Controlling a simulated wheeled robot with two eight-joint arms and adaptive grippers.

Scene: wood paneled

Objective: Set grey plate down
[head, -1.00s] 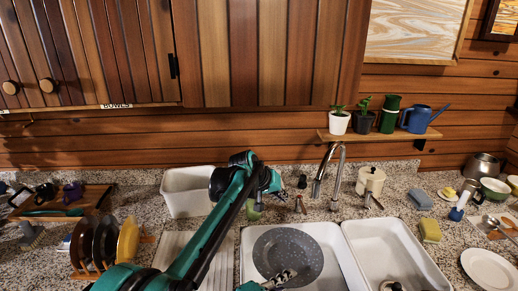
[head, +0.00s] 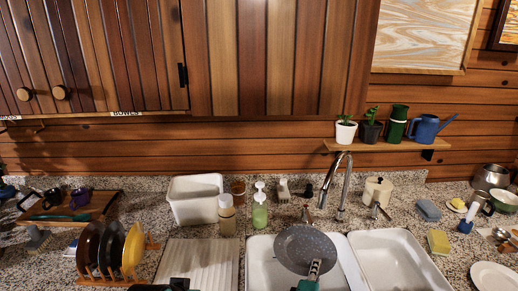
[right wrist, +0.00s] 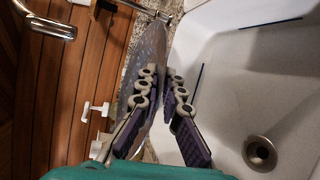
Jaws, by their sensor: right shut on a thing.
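The grey speckled plate (head: 305,250) is over the left basin of the white sink (head: 258,270), in front of the faucet, in the head view. My right gripper (head: 315,268) is shut on the near edge of the plate. In the right wrist view the fingers (right wrist: 162,84) pinch the plate (right wrist: 150,52), which shows nearly edge-on and tilted. The basin with its drain lies to the right there. I cannot tell whether the plate touches the sink.
A wooden rack (head: 150,243) holds dark plates and a yellow plate (head: 133,248). A ribbed white drainboard (head: 200,260) is clear beside the sink. Bottles (head: 260,208), a white bin (head: 193,203) and the faucet (head: 345,185) stand behind. The right basin (head: 400,262) looks empty.

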